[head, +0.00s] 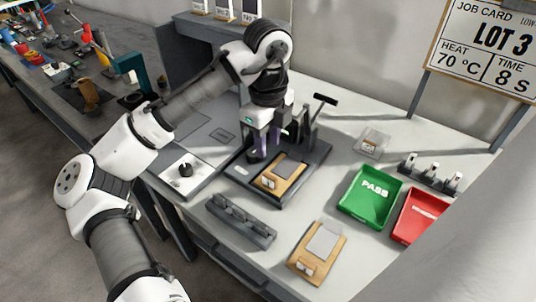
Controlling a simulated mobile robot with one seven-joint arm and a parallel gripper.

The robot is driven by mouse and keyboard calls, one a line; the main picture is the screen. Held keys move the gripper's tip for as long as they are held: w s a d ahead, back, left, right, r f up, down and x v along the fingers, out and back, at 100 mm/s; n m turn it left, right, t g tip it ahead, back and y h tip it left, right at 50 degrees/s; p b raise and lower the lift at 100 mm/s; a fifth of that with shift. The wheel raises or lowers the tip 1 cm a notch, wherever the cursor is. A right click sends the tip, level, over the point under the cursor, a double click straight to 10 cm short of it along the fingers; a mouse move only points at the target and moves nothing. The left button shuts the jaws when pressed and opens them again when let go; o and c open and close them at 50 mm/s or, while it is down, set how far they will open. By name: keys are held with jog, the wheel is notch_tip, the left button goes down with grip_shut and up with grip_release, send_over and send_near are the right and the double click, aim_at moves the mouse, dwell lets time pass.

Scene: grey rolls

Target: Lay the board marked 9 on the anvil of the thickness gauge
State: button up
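A wooden board with a grey sheet and a small pale tag (272,183) lies on the dark base of a lever-handled device below my gripper. A second wooden board with a pale sheet (318,252) lies on the bench at the front right. The markings on both tags are too small to read, so I cannot tell which is 9. A white plate with a black round piece (184,170) stands left of the device; I cannot tell whether it is the thickness gauge. My gripper (268,148) is above the dark base; its fingertips are hard to make out against the device.
A green tray marked PASS (370,197) and a red tray (420,216) stand at the right. A dark slotted rack (240,220) lies near the front edge. A small clear item (372,142) and a dark rack with several pieces (431,172) sit behind the trays.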

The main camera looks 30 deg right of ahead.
jog(key=shift+r, duration=0.5)
